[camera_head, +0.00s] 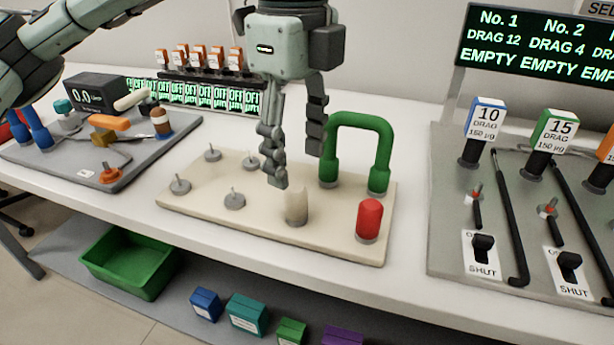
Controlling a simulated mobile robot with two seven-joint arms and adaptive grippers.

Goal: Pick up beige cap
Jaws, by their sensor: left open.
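The beige cap (297,206) stands upright on a cream board (190,208) in the middle of the bench. My left gripper (297,168) hangs from above with its fingers pointing down and spread apart. Its left finger ends just above and left of the cap; the right finger is higher, above and right of it. The gripper is open and empty, and I cannot tell whether it touches the cap. My right gripper is not in view.
A red cap (369,219) and a green U-shaped tube (360,122) stand right of the beige cap. Several bare metal pegs (235,199) are on the left. A grey tray (60,165) with parts lies farther left, and a lever panel (450,235) stands at right.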

